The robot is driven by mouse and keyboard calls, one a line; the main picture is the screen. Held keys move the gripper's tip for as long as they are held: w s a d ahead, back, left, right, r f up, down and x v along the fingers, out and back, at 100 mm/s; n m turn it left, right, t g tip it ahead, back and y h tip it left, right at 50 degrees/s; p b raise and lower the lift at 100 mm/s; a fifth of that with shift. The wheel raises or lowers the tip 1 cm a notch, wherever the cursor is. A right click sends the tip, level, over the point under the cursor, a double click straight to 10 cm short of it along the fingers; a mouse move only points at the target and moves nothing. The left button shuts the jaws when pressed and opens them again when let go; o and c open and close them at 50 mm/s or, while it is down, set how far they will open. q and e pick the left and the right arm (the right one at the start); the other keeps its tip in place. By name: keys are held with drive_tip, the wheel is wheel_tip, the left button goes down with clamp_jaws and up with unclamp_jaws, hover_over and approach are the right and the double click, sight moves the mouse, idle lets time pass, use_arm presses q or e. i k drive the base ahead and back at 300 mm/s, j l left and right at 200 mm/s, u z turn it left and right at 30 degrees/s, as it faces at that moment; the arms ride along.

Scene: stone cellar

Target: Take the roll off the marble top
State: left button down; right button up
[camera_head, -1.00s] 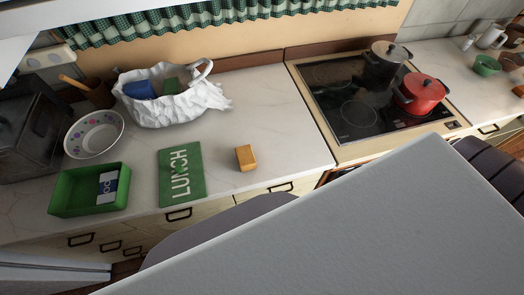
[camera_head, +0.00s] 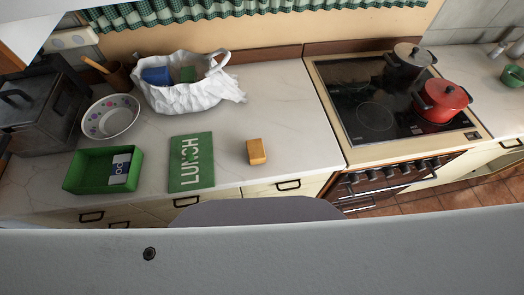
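A small golden-brown block (camera_head: 257,151), the only thing here that could be the roll, lies on the pale marble top (camera_head: 275,100) near its front edge. It sits to the right of the green LUNCH board (camera_head: 191,162), with a gap of bare marble between them. Nothing touches it. Neither of my grippers shows in the head view.
A green tray (camera_head: 72,178) with a white-and-blue packet, a patterned bowl (camera_head: 110,117) and a crumpled white bag (camera_head: 190,97) stand on the left. A hob (camera_head: 375,116) with a red pot (camera_head: 441,101) and a grey pot is on the right. Marble behind the block is bare.

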sight(257, 152)
drive_tip(key=k+l+u, duration=0.15)
drive_tip(key=k+l, duration=0.25)
drive_tip(key=l, duration=0.2)
drive_tip(key=k+l+u, duration=0.15)
drive_tip(key=k+l, duration=0.25)
drive_tip(key=l, duration=0.15)
